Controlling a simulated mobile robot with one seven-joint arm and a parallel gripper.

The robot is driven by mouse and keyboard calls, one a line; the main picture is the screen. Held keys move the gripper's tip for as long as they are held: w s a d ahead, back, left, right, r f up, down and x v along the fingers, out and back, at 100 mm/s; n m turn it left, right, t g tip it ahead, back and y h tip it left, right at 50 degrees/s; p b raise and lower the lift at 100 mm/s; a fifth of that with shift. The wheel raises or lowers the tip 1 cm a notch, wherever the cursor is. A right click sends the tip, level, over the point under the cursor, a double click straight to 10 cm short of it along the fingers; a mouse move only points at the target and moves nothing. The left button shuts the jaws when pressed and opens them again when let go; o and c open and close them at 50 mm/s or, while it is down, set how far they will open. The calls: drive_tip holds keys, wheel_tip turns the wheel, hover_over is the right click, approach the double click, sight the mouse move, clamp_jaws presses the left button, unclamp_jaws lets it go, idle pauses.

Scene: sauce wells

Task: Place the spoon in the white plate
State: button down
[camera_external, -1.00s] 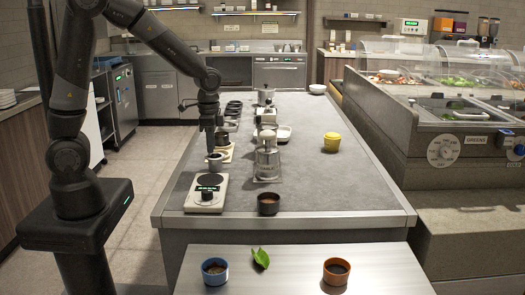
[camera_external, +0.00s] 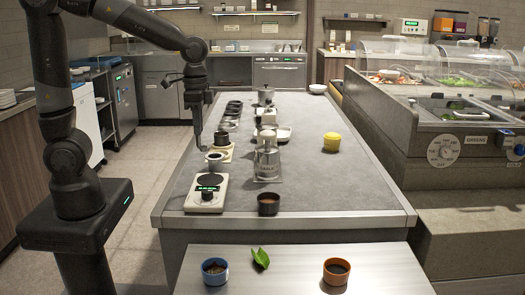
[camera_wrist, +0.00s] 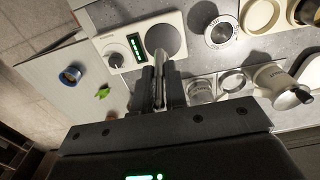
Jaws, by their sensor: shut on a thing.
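My gripper (camera_wrist: 161,88) is shut on a slim metallic piece, which looks like the spoon (camera_wrist: 159,62), in the wrist view. The piece points away from the jaws, its tip over the white scale. In the external view my gripper (camera_external: 197,128) hangs above the counter's left edge, left of the small metal cup. The spoon is thin and hard to make out there. A white dish (camera_external: 285,134), probably the white plate, lies on the counter behind the moka pot, right of the gripper and partly hidden.
The front table holds a blue bowl (camera_external: 215,271), a leaf (camera_external: 260,258) and an orange bowl (camera_external: 336,271). The counter's right side is mostly clear.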

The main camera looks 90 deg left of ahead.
wheel_tip(320, 180, up, 6)
drive_tip(key=f, duration=0.1)
drive_tip(key=w+a+r, duration=0.2)
drive_tip(key=w+a, duration=0.6)
drive_tip(key=a, duration=0.3)
drive_tip(key=w+a+r, duration=0.1)
drive_tip(key=w+a, duration=0.8)
drive_tip(key=a, duration=0.2)
drive_tip(key=w+a+f, duration=0.1)
drive_tip(key=a+f, duration=0.2)
drive_tip(key=a, duration=1.4)
drive_tip(key=shift+w+d+f, duration=0.1)
drive_tip(key=shift+f, duration=3.8)
drive_tip(key=shift+w+f, duration=0.1)
drive_tip(key=shift+f, duration=3.8)
drive_tip(key=c, duration=1.5)
unclamp_jaws()
drive_tip(key=shift+f, duration=0.1)
drive_tip(key=shift+o, duration=0.2)
